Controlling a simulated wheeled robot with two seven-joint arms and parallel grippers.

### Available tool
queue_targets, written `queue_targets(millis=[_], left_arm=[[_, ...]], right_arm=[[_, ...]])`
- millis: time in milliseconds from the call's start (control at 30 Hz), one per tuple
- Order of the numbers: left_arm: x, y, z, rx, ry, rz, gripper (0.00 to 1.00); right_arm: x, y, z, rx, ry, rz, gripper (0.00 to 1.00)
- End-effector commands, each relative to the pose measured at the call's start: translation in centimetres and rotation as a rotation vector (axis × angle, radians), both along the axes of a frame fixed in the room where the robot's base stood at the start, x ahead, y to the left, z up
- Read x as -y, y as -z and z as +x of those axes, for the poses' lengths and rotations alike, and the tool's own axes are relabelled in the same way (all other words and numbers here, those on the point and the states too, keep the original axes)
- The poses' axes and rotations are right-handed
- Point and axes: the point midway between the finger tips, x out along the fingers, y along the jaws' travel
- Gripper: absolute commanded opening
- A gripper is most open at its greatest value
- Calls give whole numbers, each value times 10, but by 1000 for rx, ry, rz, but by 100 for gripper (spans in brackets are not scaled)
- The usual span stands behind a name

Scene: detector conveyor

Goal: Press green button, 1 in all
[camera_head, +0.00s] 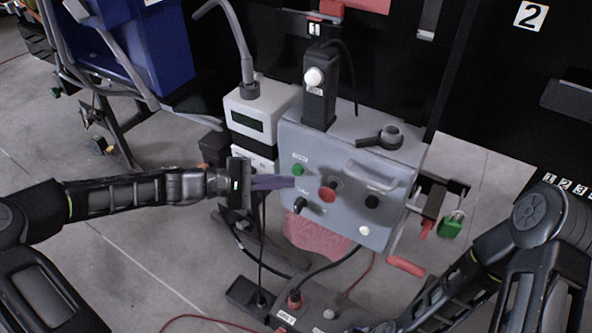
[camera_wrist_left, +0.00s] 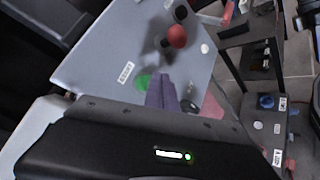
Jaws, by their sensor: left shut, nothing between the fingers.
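The green button (camera_head: 298,170) sits at the upper left of the grey control box's front panel (camera_head: 340,200), under a small label. In the left wrist view the green button (camera_wrist_left: 143,82) shows just left of my fingertips, partly hidden near them. My left gripper (camera_head: 290,182) is shut and empty, its purple fingers pointing right at the panel, just below the green button in the head view. It also shows in the left wrist view (camera_wrist_left: 162,80). I cannot tell whether the tips touch the panel. My right arm comes in at the lower right; its gripper is not clearly visible.
A red button (camera_head: 327,194), a black knob (camera_head: 372,202), a black switch (camera_head: 300,204) and a white button (camera_head: 364,230) share the panel. A white device (camera_head: 258,110) stands left of the box. A green padlock (camera_head: 451,226) hangs at right. Cables cross the floor below.

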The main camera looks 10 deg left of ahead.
Motion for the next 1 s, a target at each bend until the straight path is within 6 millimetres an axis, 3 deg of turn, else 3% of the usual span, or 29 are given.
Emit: queue_targets(millis=[333, 800, 1000], left_arm=[[-2, -1, -4, 0, 1, 1, 0], [-18, -2, -43, -1, 0, 0, 0], [-18, 0, -47, 1, 1, 0, 0]], right_arm=[[0, -4, 0, 0, 0, 0, 0], [0, -30, 0, 0, 0, 0, 0], [0, -30, 0, 0, 0, 0, 0]])
